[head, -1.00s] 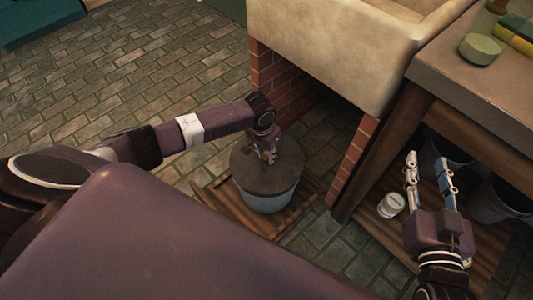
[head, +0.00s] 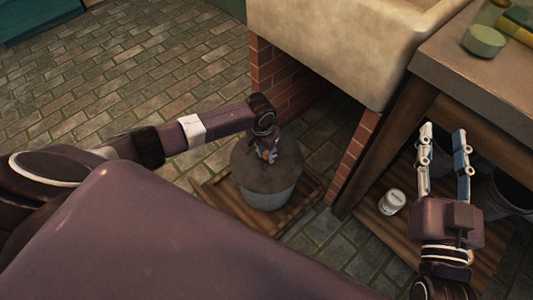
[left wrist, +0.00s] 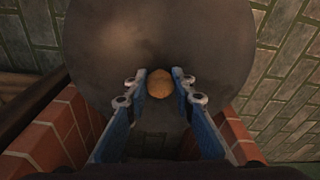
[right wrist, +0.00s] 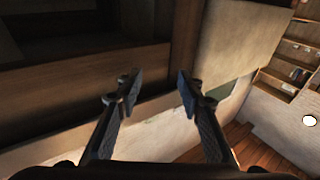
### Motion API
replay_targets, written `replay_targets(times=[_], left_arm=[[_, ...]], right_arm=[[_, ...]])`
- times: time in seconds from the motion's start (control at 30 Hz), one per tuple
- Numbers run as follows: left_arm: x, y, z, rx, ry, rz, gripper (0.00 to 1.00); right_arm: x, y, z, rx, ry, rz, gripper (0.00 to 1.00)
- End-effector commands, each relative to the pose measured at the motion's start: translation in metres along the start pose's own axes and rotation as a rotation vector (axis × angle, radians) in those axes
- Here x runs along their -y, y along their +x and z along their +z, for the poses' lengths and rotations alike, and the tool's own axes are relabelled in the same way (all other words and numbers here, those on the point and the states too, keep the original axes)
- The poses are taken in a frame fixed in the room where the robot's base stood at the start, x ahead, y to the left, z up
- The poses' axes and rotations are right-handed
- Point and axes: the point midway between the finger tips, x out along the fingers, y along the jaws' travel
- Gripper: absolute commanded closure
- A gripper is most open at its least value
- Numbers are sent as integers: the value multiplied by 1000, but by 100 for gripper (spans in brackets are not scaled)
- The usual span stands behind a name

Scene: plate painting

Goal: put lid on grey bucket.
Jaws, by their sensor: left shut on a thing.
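The grey bucket (head: 268,198) stands on a slatted wooden board on the floor, beside the brick base of the sink. The dark round lid (head: 290,165) covers its top; whether it is fully seated all round I cannot tell. My left gripper (head: 268,156) is over the lid's middle. In the left wrist view, the left gripper's fingers (left wrist: 160,84) are closed around the round wooden knob (left wrist: 160,83) of the lid (left wrist: 210,40). My right gripper (head: 444,140) is open and empty, in front of the workbench; its spread fingers also show in the right wrist view (right wrist: 158,90).
The stone sink (head: 330,55) on brick supports (head: 354,155) stands just behind and right of the bucket. The workbench (head: 480,95) is at the right, with a white jar (head: 392,202) and a dark bucket (head: 510,190) on its lower shelf. Floor at the left is clear.

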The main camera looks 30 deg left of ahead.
Motion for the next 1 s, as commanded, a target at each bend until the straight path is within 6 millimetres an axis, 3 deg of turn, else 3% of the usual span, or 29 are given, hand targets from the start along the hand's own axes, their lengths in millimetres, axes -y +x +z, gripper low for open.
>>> replay_targets(times=[1.0], left_arm=[[0, 0, 0, -1, 0, 1, 100]], right_arm=[[-2, -1, 15, 72, -1, 4, 65]])
